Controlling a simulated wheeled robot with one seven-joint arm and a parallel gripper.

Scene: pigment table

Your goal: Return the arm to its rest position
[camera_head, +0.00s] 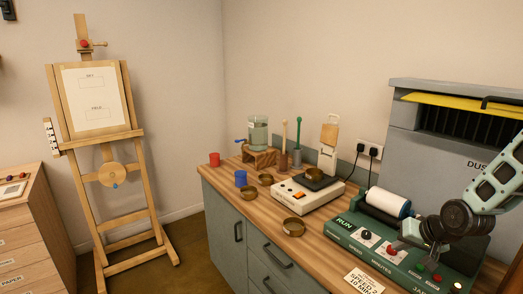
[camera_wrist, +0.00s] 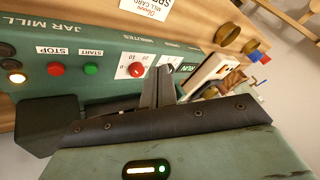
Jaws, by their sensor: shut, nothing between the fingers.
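My gripper (camera_head: 398,246) hangs over the green jar mill (camera_head: 350,235) at the right of the counter in the head view. My arm comes in from the right edge. In the wrist view the gripper's dark fingers (camera_wrist: 158,82) are together with nothing between them. They lie in front of the mill's panel, near its dial (camera_wrist: 135,68). I cannot tell whether they touch it. The panel also shows a green start button (camera_wrist: 91,69) and a red stop button (camera_wrist: 55,69). My arm hides part of the mill's right end.
The mill carries a white jar (camera_head: 388,202). A white balance (camera_head: 306,193), brass pans (camera_head: 293,227), a blue cup (camera_head: 240,178) and a red cup (camera_head: 214,159) stand left on the counter. A grey dust cabinet (camera_head: 430,140) stands behind. An easel (camera_head: 95,105) stands far left.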

